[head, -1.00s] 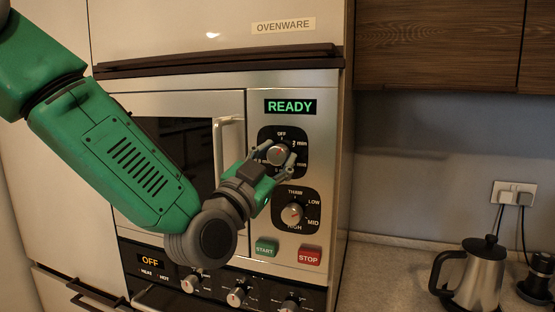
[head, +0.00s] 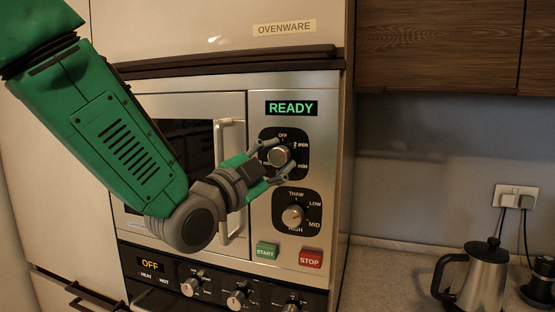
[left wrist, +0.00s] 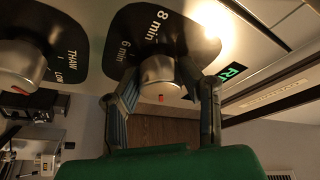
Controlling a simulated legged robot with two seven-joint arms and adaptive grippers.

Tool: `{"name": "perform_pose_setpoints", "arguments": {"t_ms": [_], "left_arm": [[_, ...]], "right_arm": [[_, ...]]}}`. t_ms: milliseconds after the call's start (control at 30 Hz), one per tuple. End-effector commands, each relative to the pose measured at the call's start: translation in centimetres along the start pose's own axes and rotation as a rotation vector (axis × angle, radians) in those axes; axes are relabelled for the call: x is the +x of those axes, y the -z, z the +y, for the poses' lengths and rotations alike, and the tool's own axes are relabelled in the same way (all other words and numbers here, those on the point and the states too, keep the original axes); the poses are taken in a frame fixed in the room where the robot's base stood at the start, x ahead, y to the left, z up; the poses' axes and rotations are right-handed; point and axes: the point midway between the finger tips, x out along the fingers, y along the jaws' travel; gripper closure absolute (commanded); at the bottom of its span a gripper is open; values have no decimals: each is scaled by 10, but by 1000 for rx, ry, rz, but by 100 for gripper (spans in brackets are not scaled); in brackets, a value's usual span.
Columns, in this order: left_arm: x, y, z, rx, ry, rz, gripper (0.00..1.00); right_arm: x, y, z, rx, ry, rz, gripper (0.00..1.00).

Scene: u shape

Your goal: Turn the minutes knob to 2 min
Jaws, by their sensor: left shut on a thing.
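The minutes knob (head: 278,155) is a round metal knob on a black dial plate at the top of the oven's control panel. Labels "OFF" and "2 min" show on the plate; the lower right label is partly covered. My left gripper (head: 275,161) is shut on this knob, one finger on its upper left and one on its lower right. In the left wrist view the knob (left wrist: 160,75) sits between the fingertips, its red mark on the side away from the "8 min" and "6 min" labels. My right gripper is not in view.
The power knob (head: 293,216) is just below, with the green START (head: 267,250) and red STOP (head: 311,258) buttons under it. The display (head: 291,107) reads "READY". A door handle (head: 230,180) stands left of the panel. A kettle (head: 480,275) is on the counter.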

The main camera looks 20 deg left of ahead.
Motion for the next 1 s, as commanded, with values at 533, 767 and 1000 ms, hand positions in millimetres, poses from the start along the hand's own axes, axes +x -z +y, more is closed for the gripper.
{"name": "perform_pose_setpoints", "arguments": {"t_ms": [533, 767, 1000], "left_arm": [[0, 0, 1, -1, -3, 0, 47], [-14, -1, 1, -1, -3, -1, 47], [-54, -1, 2, -2, -4, -2, 47]], "right_arm": [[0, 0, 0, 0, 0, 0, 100], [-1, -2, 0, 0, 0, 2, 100], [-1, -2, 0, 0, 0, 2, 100]]}}
